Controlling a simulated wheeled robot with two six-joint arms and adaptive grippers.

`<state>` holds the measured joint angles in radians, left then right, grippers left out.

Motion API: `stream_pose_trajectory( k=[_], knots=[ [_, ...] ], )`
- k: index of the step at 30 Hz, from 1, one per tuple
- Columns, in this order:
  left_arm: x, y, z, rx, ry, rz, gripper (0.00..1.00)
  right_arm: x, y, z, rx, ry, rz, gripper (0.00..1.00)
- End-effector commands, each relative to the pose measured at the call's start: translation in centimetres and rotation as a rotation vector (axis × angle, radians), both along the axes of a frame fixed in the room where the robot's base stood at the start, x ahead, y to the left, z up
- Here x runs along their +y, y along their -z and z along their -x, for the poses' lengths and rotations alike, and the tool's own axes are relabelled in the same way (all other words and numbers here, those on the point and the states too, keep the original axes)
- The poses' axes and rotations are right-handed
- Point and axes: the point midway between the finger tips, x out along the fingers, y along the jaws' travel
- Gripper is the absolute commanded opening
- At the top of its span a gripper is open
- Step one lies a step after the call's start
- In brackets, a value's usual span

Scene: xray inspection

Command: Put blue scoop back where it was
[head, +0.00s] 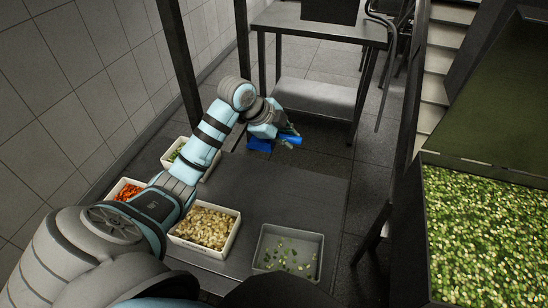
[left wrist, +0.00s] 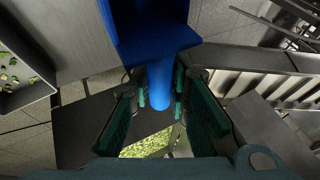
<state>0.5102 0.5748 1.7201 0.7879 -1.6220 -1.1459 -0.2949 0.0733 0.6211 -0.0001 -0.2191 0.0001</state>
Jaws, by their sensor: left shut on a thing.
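The blue scoop (head: 260,145) is held in my left gripper (head: 287,134), above the far part of the dark table (head: 305,195). In the left wrist view, its handle (left wrist: 160,82) runs between the two green-padded fingers of my left gripper (left wrist: 160,98), which are shut on it. The scoop's wide bowl (left wrist: 150,28) lies past the fingers at the top of that view and is partly cut off. The inside of the bowl is only partly visible. My right gripper does not show.
A white bin of pale pieces (head: 203,251) and a grey tray with scattered green bits (head: 307,237) stand on the near table. Orange and green food bins are partly behind my left arm. A large container of green pieces (head: 434,170) is at right. A steel table (head: 318,30) stands behind.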

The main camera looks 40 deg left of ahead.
Motion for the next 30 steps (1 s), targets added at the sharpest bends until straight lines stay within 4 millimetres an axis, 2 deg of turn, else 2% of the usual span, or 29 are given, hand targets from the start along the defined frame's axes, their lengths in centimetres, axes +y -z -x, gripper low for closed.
stream_pose_trajectory(
  k=[4,9,12,17,22,30],
  knots=[
    [-0.3,4.0,0.3,0.006,0.028,0.002,0.0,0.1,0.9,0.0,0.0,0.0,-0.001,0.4],
    [-0.4,10.6,0.3,0.006,0.026,0.004,0.0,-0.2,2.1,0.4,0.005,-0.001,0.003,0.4],
    [-0.4,13.3,0.2,0.003,0.024,0.003,0.0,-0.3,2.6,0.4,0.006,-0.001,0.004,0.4],
    [-0.4,15.6,0.2,0.003,0.023,0.003,0.0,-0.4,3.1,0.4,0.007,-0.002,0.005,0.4],
    [-0.4,18.8,0.2,0.002,0.023,0.003,0.0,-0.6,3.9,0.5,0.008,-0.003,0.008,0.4],
    [-0.3,19.0,0.2,0.001,0.023,0.002,0.0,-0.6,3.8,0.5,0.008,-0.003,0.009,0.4]
  ],
)
